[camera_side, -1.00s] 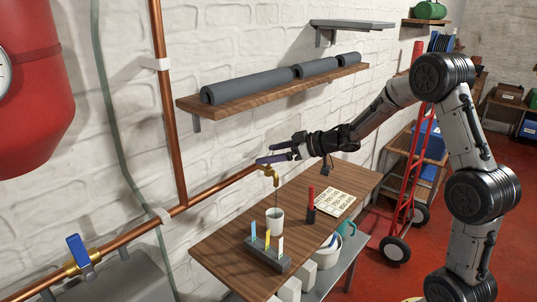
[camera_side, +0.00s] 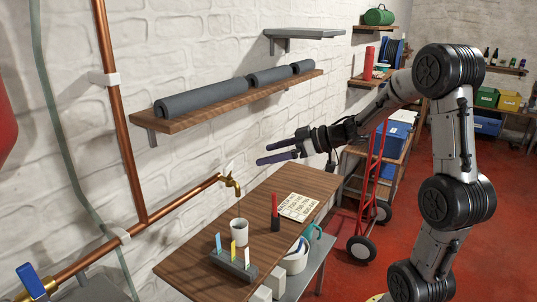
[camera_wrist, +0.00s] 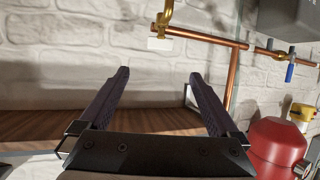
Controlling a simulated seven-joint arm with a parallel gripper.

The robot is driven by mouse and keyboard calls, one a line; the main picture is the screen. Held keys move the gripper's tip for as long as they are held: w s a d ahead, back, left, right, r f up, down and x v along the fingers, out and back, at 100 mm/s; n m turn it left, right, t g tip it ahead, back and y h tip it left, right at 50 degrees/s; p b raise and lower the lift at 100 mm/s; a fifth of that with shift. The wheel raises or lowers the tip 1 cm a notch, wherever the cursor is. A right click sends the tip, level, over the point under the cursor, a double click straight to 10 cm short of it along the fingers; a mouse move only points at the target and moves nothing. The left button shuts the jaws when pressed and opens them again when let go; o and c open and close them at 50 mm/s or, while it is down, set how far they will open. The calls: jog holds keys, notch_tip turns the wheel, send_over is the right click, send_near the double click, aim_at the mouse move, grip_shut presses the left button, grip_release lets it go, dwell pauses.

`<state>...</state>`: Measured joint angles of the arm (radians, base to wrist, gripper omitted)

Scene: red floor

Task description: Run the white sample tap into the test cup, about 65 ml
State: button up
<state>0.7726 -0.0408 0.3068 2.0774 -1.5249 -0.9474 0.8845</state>
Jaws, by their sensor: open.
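The brass sample tap (camera_side: 231,184) sticks out from the copper pipe on the wall, with its white handle (camera_side: 229,167) tilted up. A thin line, which looks like a stream, runs from its spout down to the white test cup (camera_side: 239,229) on the wooden table. The liquid level inside the cup cannot be made out. My gripper (camera_side: 263,154) is open and empty, above and to the right of the tap, apart from it. In the wrist view, the tap (camera_wrist: 165,14) and its white handle (camera_wrist: 160,44) show beyond my open fingers.
A rack with coloured strips (camera_side: 233,264) stands in front of the cup. A red-topped marker (camera_side: 275,212) and a printed card (camera_side: 298,207) are to its right on the table (camera_side: 190,264). A wall shelf with grey rolls (camera_side: 215,92) is above. A red hand truck (camera_side: 376,200) stands at right.

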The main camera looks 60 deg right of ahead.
aim_at(228, 171)
notch_tip(228, 171, down, 6)
jog(key=w+t+y, duration=0.1)
jog(key=w+t, duration=0.1)
jog(key=t, duration=0.2)
jog(key=x, duration=1.4)
jog(key=shift+a, duration=0.35)
jog(key=shift+s, duration=0.15)
